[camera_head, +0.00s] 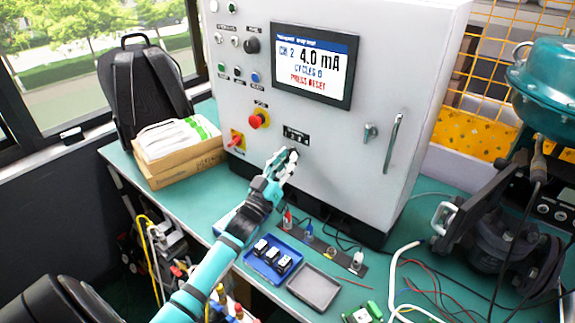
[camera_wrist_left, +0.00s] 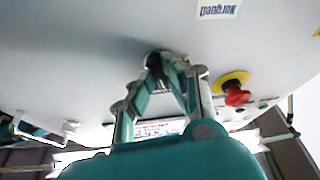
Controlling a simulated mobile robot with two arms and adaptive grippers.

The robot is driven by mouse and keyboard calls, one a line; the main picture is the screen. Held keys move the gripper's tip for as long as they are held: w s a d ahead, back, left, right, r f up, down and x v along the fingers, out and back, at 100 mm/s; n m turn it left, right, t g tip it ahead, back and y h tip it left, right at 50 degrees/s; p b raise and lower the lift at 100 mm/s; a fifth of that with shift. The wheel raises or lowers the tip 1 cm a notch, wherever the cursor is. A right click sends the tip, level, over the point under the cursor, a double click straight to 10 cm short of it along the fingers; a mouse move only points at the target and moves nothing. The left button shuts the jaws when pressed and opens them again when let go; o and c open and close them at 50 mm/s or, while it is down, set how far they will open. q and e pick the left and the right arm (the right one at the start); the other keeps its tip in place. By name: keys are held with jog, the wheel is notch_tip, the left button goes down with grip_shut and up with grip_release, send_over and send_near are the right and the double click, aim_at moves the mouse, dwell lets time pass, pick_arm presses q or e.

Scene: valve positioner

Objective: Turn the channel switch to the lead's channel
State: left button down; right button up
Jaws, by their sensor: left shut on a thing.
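A grey control cabinet (camera_head: 345,160) stands on the bench. Its screen (camera_head: 315,62) reads CH 2, 4.0 mA, CYCLES 0, PRESS RESET. My left gripper (camera_head: 290,156) is at the cabinet front, just below a small black label (camera_head: 296,134). In the left wrist view, the gripper (camera_wrist_left: 165,68) is shut on a small dark knob (camera_wrist_left: 155,60) on the panel, which looks like the channel switch. The fingers hide most of the knob, so its pointer position cannot be read. A strip with coloured plugs (camera_head: 322,243) lies below the cabinet; which channel the lead uses is not legible. My right gripper is out of view.
A red emergency button (camera_head: 257,121) and a red-handled switch (camera_head: 237,140) sit left of the gripper. A blue tray (camera_head: 252,262) and a grey tray (camera_head: 314,290) lie in front. A teal valve actuator (camera_head: 545,85) stands at right; loose wires cross the bench.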

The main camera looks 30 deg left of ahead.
pick_arm(q)
jog(key=shift+a+m+h+b, duration=0.1)
jog(key=shift+m+h+b, duration=0.3)
jog(key=shift+m+h, duration=1.1)
jog(key=shift+m+h+b, duration=0.35)
jog(key=shift+m+h, duration=0.25)
jog(key=shift+m, duration=2.1)
jog(key=c, duration=1.4)
grip_release()
jog(key=v, duration=1.2)
jog(key=shift+s+a+r, duration=0.1)
jog(key=shift+a+r, duration=0.05)
jog(key=shift+g, duration=0.3)
